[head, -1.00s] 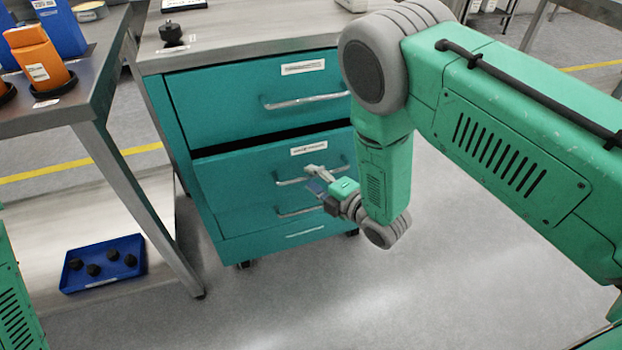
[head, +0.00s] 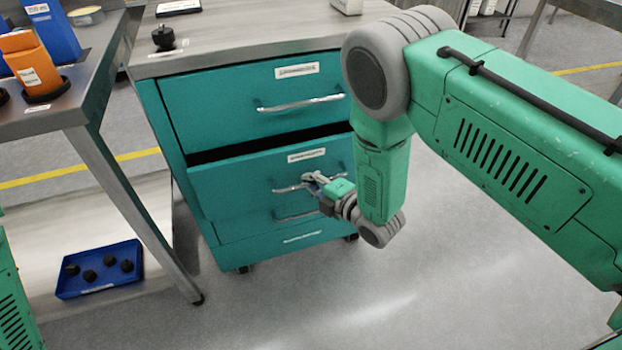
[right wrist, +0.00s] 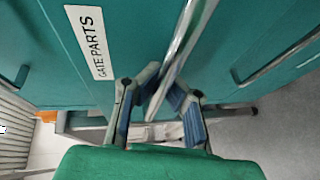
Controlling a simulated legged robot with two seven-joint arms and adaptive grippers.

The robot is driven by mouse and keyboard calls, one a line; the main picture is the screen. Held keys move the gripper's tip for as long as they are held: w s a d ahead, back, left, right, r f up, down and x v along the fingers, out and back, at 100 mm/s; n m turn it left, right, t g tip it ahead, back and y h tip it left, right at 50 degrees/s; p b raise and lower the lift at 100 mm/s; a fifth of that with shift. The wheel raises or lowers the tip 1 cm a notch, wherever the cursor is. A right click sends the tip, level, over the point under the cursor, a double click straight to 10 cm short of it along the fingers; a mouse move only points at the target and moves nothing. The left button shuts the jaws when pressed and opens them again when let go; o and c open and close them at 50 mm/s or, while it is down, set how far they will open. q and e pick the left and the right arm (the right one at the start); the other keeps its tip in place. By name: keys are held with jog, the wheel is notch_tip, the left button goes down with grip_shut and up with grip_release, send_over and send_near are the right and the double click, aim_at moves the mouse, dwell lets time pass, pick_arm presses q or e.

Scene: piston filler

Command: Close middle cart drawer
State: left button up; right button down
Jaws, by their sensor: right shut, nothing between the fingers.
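The teal middle drawer (head: 240,188) of the cart stands a little open, with a dark gap above its front. Its bar handle (head: 288,189) crosses the front below a white label. In the right wrist view the handle (right wrist: 188,35) runs steeply down to my fingers, beside a label reading "GATE PARTS" (right wrist: 90,38). My right gripper (head: 312,180) is at the right part of this handle, in front of the drawer. It is shut with nothing held; whether it touches the handle I cannot tell. My left gripper is out of view.
The top drawer (head: 220,100) is shut above, and a lower drawer handle (head: 295,215) sits below. A metal table (head: 70,110) with orange and blue containers stands left. A blue tray (head: 100,285) of dark parts lies below it. The floor at front right is clear.

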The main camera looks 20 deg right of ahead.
jog(key=c, duration=1.6)
grip_release()
jog(key=shift+d, duration=0.3)
jog(key=shift+s+a, duration=0.1)
jog(key=shift+a, duration=0.1)
jog(key=v, duration=1.1)
jog(key=shift+s, duration=0.35)
jog(key=shift+d, duration=0.15)
